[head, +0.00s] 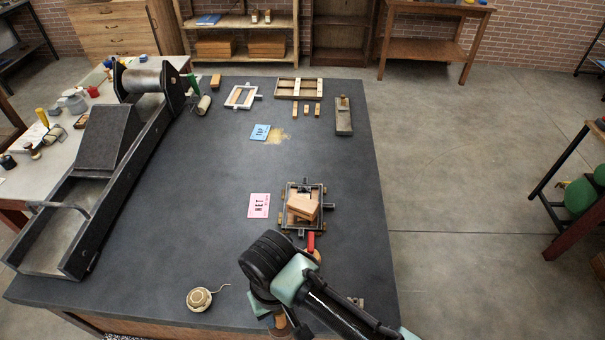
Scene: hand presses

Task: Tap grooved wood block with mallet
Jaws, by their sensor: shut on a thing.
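The grooved wood block (302,207) is a light brown block lying in a dark metal frame (286,214) on the right part of the dark table. Its grooves are too small to make out. My wrist hangs over the table's front part, nearer me than the frame. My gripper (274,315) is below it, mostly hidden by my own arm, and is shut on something. A brown wooden piece (281,324) shows beside it, likely part of the mallet; the rest is hidden. The gripper is apart from the block.
A pink card (259,205) lies left of the frame, and a small red item (311,241) in front of it. A string ball (199,299) sits at the front. A large press (110,150) fills the left. The table's middle is clear.

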